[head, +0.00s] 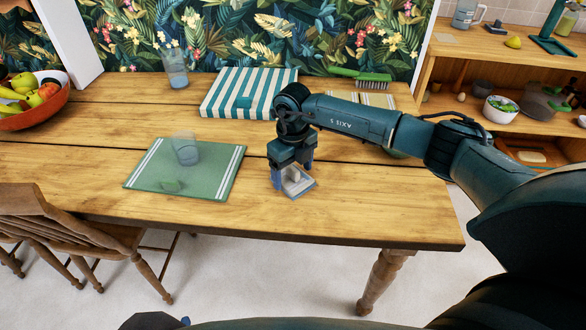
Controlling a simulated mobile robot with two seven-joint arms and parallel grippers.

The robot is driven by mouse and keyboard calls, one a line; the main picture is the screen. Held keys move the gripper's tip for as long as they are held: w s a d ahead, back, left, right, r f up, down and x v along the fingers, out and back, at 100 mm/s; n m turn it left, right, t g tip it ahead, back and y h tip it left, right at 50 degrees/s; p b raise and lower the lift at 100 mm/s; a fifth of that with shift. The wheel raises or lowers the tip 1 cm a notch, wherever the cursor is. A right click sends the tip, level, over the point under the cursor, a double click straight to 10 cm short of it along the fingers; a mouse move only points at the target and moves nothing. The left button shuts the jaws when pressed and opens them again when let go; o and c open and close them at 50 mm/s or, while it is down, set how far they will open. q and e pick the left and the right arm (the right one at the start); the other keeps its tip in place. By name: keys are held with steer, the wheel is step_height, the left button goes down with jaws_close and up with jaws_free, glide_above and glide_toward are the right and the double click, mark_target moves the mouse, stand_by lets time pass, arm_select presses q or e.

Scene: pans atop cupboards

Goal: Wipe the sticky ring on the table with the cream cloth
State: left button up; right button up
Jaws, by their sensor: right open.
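My right gripper (292,174) points down over the front middle of the wooden table (330,215). Its fingers are apart, around or just above a small pale folded cloth with a blue-grey edge (299,187). This looks like the cream cloth; the gripper hides part of it. I cannot tell whether the fingers touch it. I cannot make out the sticky ring on the visible table top. My left gripper is not in view.
A green placemat (218,178) with a clear glass (185,149) lies left of the gripper. Behind are a striped teal-and-white item (245,93), a green brush (372,80) and another glass (174,67). A fruit bowl (38,112) stands far left. The front right table top is clear.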

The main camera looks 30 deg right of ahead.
steer(key=shift+f+b, duration=0.55)
steer(key=shift+f, duration=0.2)
steer(key=c, duration=0.9)
steer(key=shift+r+p, duration=1.95)
steer(key=shift+r, duration=0.65)
